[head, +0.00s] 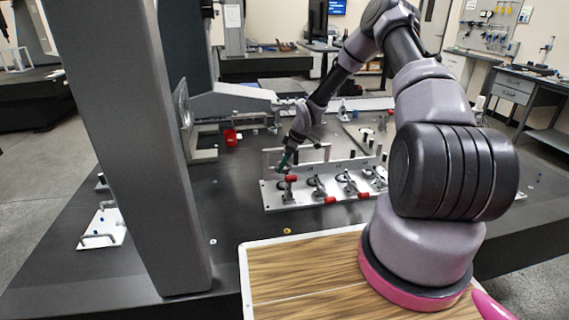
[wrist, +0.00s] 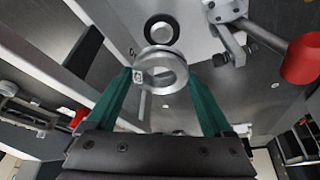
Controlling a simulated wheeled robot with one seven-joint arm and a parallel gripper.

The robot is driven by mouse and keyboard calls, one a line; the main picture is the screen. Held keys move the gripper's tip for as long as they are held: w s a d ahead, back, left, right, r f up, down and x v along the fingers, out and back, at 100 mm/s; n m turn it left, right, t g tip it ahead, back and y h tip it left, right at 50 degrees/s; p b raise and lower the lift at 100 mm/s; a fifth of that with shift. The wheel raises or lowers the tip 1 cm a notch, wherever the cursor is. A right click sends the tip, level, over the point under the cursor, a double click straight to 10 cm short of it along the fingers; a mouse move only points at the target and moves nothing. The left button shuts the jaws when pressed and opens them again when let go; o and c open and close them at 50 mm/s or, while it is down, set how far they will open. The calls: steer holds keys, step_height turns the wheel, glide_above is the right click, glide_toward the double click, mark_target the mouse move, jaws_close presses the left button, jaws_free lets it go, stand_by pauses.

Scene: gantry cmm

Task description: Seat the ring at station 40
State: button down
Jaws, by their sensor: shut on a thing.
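My gripper (head: 286,160) has green fingers and is above the left end of a light metal fixture plate (head: 275,204). In the wrist view its fingers (wrist: 163,78) are shut on a silver metal ring (wrist: 161,57), with one finger on each side. A small square tag shows on the ring's left side. Just beyond the ring is a round seat with a dark rim and pale centre (wrist: 161,29) on the plate; the ring appears apart from it. A mark beside this seat is partly hidden, so I cannot read the station number.
A toggle clamp with a red handle (wrist: 301,59) stands right of the seat. Several similar clamps line the plate, among them one with a red tip (head: 331,200). A red cup (head: 230,137) stands on the dark table behind. A grey column rises at the left.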

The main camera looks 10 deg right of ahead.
mark_target(282, 184)
steer(key=shift+f, duration=3.3)
steer(key=shift+f, duration=0.65)
